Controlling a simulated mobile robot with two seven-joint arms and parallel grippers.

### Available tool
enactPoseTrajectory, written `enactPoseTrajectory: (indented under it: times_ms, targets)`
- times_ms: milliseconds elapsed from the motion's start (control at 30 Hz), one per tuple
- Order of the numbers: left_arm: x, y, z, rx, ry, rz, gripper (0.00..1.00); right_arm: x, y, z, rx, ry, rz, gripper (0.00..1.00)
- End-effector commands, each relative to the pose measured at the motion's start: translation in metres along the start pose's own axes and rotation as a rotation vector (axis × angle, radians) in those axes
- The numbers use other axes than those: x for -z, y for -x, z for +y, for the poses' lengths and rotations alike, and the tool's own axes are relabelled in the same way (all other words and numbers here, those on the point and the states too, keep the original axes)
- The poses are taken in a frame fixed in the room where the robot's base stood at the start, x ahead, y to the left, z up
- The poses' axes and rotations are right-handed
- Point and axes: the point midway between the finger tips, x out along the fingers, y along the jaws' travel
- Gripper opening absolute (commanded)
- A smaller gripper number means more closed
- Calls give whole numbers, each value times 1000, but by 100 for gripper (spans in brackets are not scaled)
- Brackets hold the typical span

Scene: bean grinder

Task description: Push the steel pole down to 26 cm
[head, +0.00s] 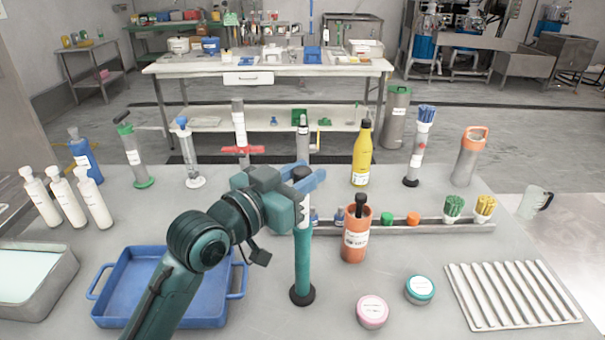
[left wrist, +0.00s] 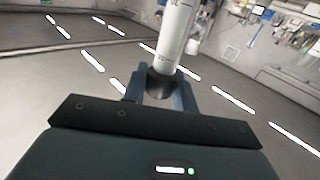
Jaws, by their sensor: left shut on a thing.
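A slim upright pump-like tool with a green tube (head: 302,255) and a round black foot stands on the table, front centre in the head view. My right gripper is out of view.
An orange container (head: 355,240) stands close to the right of the tube. A blue tray (head: 235,283) lies to the left, under my arm. A pink-lidded jar (head: 372,311) and a teal-lidded jar (head: 420,288) are at front right. Several bottles and tools line the back.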

Motion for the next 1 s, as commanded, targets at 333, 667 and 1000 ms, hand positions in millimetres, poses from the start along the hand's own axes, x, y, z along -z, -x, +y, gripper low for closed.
enactPoseTrajectory:
  times_ms: [333, 667, 1000]
  targets:
    - [0, 0, 0, 0, 0, -1, 0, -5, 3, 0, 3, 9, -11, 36]
    - [-48, 0, 0, 0, 0, -10, 0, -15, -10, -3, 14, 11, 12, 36]
    - [-87, 0, 0, 0, 0, -5, 0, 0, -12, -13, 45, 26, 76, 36]
